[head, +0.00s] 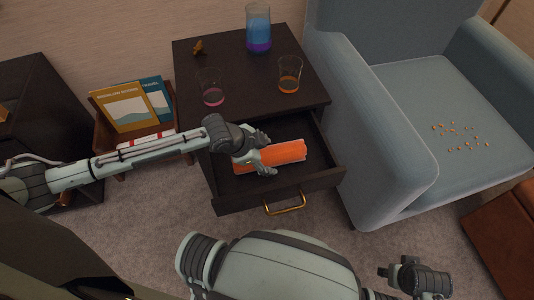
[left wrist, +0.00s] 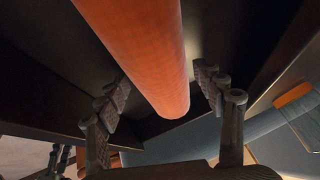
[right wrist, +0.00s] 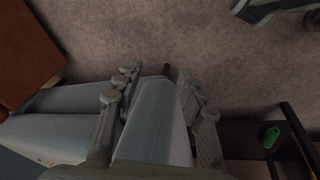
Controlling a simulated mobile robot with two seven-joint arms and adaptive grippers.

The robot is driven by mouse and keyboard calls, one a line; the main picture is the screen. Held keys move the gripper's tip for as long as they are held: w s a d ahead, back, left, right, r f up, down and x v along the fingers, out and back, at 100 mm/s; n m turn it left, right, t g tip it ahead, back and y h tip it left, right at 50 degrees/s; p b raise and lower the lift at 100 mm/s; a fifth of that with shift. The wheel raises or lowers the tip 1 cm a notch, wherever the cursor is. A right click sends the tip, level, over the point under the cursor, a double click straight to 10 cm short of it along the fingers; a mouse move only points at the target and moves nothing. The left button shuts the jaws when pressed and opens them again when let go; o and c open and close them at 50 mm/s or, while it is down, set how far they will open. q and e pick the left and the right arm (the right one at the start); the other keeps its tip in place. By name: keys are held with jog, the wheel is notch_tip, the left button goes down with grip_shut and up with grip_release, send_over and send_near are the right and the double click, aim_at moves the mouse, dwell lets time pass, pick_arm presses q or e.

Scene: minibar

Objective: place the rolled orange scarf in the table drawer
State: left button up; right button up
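The rolled orange scarf (head: 287,153) lies in the pulled-out table drawer (head: 322,178), which has a brass handle. My left gripper (head: 266,153) is over the drawer at the scarf's left part. In the left wrist view, the scarf (left wrist: 150,60) runs between the two spread fingers of my left gripper (left wrist: 163,82), with gaps on both sides, so the gripper looks open. My right gripper (head: 402,272) is low at the right, away from the drawer. In the right wrist view, my right gripper (right wrist: 157,76) has its fingers apart and nothing held between them.
The dark side table (head: 240,80) carries a blue and purple pitcher (head: 258,28), two glasses (head: 290,75) and a small brown figure (head: 199,47). A blue armchair (head: 400,170) with crumbs stands right of the drawer. A book rack (head: 105,130) stands left.

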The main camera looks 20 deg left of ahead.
jog(key=shift+s+d+f, duration=0.1)
jog(key=shift+s+f, duration=0.05)
pick_arm(q)
jog(key=p+v, duration=0.1)
jog(key=v, duration=1.1)
jog(key=shift+a, duration=0.1)
pick_arm(e)
jog(key=f, duration=0.2)
jog(key=s+f, duration=0.1)
jog(key=shift+s+d+f, duration=0.15)
jog(key=shift+f, duration=0.25)
pick_arm(q)
jog(key=shift+c, duration=0.4)
